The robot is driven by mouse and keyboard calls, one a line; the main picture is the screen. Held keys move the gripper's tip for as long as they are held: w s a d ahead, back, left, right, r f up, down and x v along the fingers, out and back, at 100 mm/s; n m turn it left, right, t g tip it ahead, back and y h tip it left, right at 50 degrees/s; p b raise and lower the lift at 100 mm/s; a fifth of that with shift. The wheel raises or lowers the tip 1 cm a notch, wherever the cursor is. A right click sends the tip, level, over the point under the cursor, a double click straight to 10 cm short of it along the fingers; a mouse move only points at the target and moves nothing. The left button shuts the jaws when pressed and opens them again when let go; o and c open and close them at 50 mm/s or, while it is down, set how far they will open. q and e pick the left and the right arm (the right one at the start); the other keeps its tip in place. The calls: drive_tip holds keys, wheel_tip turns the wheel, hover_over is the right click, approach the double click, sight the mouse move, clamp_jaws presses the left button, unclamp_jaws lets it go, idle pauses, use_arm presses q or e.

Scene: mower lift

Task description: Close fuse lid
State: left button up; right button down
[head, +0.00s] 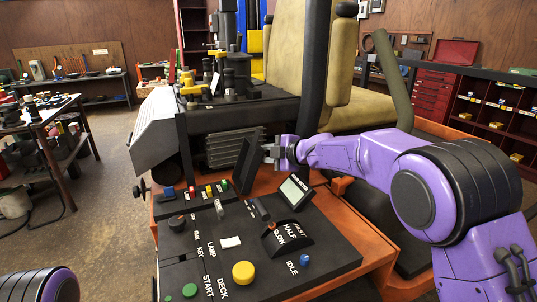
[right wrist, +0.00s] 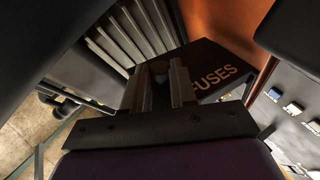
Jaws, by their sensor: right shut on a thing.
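The fuse lid (head: 236,166) is a dark flat panel standing raised and tilted behind the control panel in the head view. A dark surface marked FUSES (right wrist: 220,68) shows beyond the fingers in the right wrist view. My right gripper (head: 270,153) reaches in from the right, at the lid's upper right edge. Its fingers (right wrist: 160,88) are shut on the lid; the exact contact is hard to see. My left gripper is out of view; only a purple part of my left arm shows at the bottom left.
The black control panel (head: 258,262) with knobs, switches and a yellow button (head: 243,273) lies in front of the lid. A small tilted display (head: 295,190) stands right of the lid. The yellow seat (head: 290,45) and a ribbed grille (head: 232,147) are behind.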

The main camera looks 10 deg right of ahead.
drive_tip(key=a+r+p, duration=0.3)
drive_tip(key=a, duration=0.1)
drive_tip(key=shift+s, duration=0.35)
drive_tip(key=shift+s+a+r+p, duration=0.1)
drive_tip(key=shift+a+r+p, duration=0.1)
drive_tip(key=shift+a+p, duration=0.25)
drive_tip(key=shift+s+a+r+p, duration=0.1)
drive_tip(key=shift+a+r+p, duration=0.15)
drive_tip(key=shift+a, duration=0.35)
drive_tip(key=shift+s+a+r+p, duration=0.1)
drive_tip(key=shift+a+r+p, duration=0.15)
drive_tip(key=shift+a, duration=0.3)
drive_tip(key=c, duration=1.1)
unclamp_jaws()
drive_tip(key=shift+w, duration=0.1)
drive_tip(key=shift+o, duration=0.9)
drive_tip(key=shift+a+f, duration=0.1)
drive_tip(key=shift+f, duration=0.05)
drive_tip(key=b, duration=0.4)
approach(256, 146)
drive_tip(key=a, duration=0.3)
drive_tip(key=shift+w+a, duration=0.3)
drive_tip(key=shift+w, duration=0.05)
